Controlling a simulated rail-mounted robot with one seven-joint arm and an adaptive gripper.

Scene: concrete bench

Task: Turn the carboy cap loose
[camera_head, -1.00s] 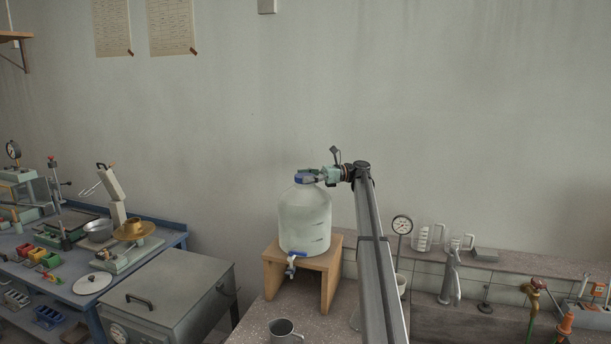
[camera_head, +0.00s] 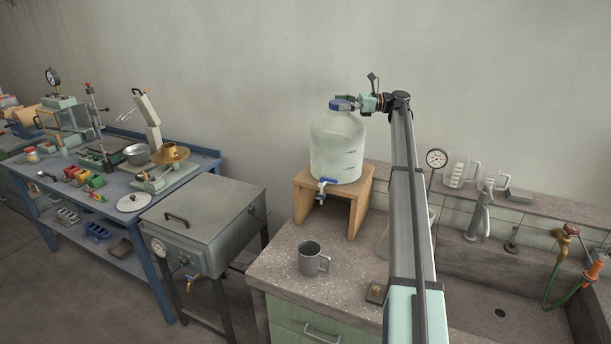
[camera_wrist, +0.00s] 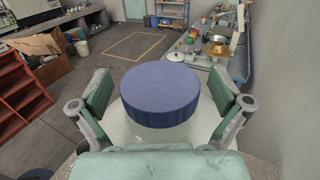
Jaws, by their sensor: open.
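The carboy (camera_head: 337,147) is a translucent white bottle with a blue tap low on its front. It stands upright on a small wooden stand (camera_head: 354,208) on the bench. Its blue cap (camera_head: 341,104) sits on the neck at the top. In the wrist view the cap (camera_wrist: 160,92) is a wide blue disc in the middle of the picture. My gripper (camera_wrist: 161,96) is open, with one green finger pad on each side of the cap and a visible gap on both sides. In the head view my gripper (camera_head: 348,102) is at the cap, reaching in from the right.
A metal mug (camera_head: 311,258) stands on the bench in front of the stand. A gauge (camera_head: 436,159), clear jugs (camera_head: 460,174) and a sink with taps are to the right. A grey metal box (camera_head: 202,212) and a blue equipment table (camera_head: 60,190) are at left.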

